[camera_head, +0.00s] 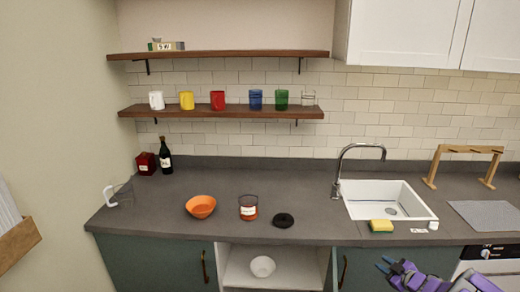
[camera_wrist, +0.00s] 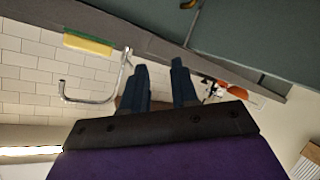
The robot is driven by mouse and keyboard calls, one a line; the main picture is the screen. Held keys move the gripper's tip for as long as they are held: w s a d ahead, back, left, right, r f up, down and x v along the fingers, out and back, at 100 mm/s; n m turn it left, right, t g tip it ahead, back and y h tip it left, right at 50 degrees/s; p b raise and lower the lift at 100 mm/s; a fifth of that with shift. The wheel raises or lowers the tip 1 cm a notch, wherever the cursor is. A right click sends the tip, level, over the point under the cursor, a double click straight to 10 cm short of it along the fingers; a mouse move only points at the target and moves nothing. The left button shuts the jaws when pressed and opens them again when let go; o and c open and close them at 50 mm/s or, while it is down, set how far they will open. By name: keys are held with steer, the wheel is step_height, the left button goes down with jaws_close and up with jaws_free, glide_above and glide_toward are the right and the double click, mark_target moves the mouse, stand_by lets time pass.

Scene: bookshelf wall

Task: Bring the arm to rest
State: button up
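My gripper (camera_head: 384,265) is at the lower right of the head view, in front of the teal cabinets and below the counter's front edge. In the wrist view its two dark blue fingers (camera_wrist: 160,80) stand apart with a gap between them. Nothing shows between the fingers. The purple arm runs out of the head view at the bottom right.
The counter (camera_head: 320,225) carries an orange bowl (camera_head: 201,207), a jar (camera_head: 248,208), a black lid (camera_head: 284,220) and a sponge (camera_head: 381,226) by the sink (camera_head: 390,200). A white bowl (camera_head: 262,266) sits in the open cabinet. Shelves (camera_head: 220,112) with cups hang above.

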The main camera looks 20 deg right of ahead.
steer(key=w+a+r+m+h, duration=0.1)
steer(key=w+a+r+h, duration=0.15)
steer(key=w+r, duration=0.45)
steer(key=a+r+m+g+h, duration=0.2)
steer(key=a+r+m+g, duration=0.15)
steer(key=a+r, duration=0.65)
steer(key=s+a+r+m+g, duration=0.1)
steer(key=s+a+r+g, duration=0.3)
steer(key=s+a, duration=0.8)
steer(key=s+a+g+y, duration=0.2)
steer(key=s+a+g, duration=0.2)
steer(key=s+a, duration=0.8)
steer(key=s+a+m+g+y, duration=0.1)
steer(key=s+a+g, duration=0.3)
steer(key=s+a, duration=0.8)
steer(key=s+r+y, duration=0.1)
steer(key=s, duration=0.7)
steer(key=shift+a, duration=0.35)
steer(key=shift+d+m, duration=0.1)
steer(key=shift+m, duration=0.15)
